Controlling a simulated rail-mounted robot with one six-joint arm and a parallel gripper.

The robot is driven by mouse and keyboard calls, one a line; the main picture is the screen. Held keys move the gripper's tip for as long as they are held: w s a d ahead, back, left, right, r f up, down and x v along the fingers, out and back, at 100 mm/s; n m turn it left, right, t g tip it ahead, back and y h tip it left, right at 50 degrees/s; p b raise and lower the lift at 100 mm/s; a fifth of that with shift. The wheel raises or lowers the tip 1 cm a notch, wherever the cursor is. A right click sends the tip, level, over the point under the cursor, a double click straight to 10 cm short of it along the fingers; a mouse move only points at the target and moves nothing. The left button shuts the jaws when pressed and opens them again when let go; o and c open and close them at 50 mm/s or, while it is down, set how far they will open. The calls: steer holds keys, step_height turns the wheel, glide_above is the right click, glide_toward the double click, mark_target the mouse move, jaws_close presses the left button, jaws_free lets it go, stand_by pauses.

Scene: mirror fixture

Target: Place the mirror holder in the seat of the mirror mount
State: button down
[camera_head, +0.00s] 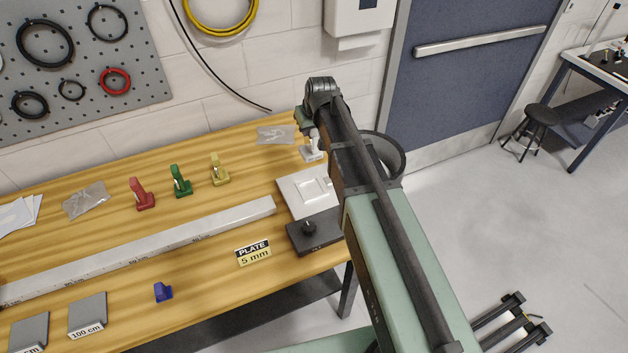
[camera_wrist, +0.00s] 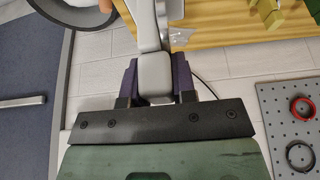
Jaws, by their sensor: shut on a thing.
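My gripper (camera_wrist: 156,84) has its two dark fingers closed on the sides of a pale grey-white piece (camera_wrist: 155,66) with a rounded block end and a stem. In the head view, a white piece with a foot (camera_head: 312,152) shows beside my arm's end at the table's back right; it looks like the same piece. I cannot tell whether it touches the table, nor be sure that it is the mirror holder. A flat pale plate (camera_head: 292,196) with a square outline lies in front, partly hidden by my arm. I cannot tell whether it is the mirror mount.
A black box with a knob (camera_head: 312,238) sits at the table's right edge. A long graduated bar (camera_head: 150,247) crosses the table. Red (camera_head: 143,195), green (camera_head: 181,182) and yellow (camera_head: 220,172) pieces stand behind it. A blue piece (camera_head: 162,292) lies in front.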

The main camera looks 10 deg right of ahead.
step_height(320, 180, down, 18)
steer(key=b, duration=1.5)
steer(key=shift+w+r, duration=0.1)
steer(key=shift+r, duration=0.1)
steer(key=c, duration=0.9)
jaws_free()
steer(key=shift+r, duration=0.15)
